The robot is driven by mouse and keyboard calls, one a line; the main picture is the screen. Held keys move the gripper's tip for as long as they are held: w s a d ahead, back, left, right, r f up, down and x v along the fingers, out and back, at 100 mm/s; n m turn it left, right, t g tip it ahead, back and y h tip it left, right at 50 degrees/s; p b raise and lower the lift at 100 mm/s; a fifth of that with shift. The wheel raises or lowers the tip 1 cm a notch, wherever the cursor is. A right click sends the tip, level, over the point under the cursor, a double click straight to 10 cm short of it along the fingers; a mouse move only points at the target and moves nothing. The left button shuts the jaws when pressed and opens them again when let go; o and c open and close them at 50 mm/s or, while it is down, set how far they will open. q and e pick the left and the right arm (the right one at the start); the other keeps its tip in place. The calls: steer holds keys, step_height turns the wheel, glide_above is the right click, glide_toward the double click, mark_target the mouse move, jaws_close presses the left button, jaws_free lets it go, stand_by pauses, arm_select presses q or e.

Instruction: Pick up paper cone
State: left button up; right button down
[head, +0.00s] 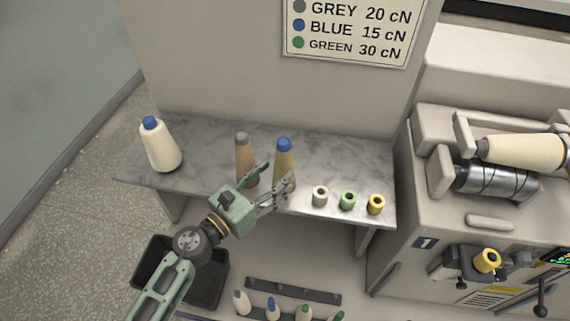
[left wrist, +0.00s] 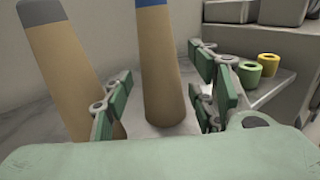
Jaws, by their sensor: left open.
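A bare brown paper cone with a blue tip (head: 284,160) stands upright on the marble shelf. A second brown cone with a grey tip (head: 243,152) stands just left of it. My left gripper (head: 276,179) is open, with its fingers pointing at the blue-tipped cone. In the left wrist view the blue-tipped cone (left wrist: 158,65) shows upright between the spread fingers, with gaps on both sides. The grey-tipped cone (left wrist: 62,70) is to the left, partly behind the left finger. My right gripper is not in view.
A cream wound cone with a blue tip (head: 160,147) stands at the shelf's left. Small white (head: 320,196), green (head: 347,200) and yellow (head: 376,204) bobbins line its right front. A dark bin (head: 146,268) and a rack (head: 292,291) are below. A winding machine (head: 420,230) is right.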

mark_target(277, 173)
arm_select(q)
steer(key=p+x, duration=0.1)
steer(key=x, duration=0.2)
steer(key=shift+w+d, duration=0.2)
steer(key=shift+w, duration=0.1)
steer(key=shift+w+d, duration=0.25)
steer(key=c, duration=1)
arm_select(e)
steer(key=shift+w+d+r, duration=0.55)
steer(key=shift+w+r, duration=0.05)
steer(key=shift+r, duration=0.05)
arm_select(q)
steer(key=shift+f, duration=0.1)
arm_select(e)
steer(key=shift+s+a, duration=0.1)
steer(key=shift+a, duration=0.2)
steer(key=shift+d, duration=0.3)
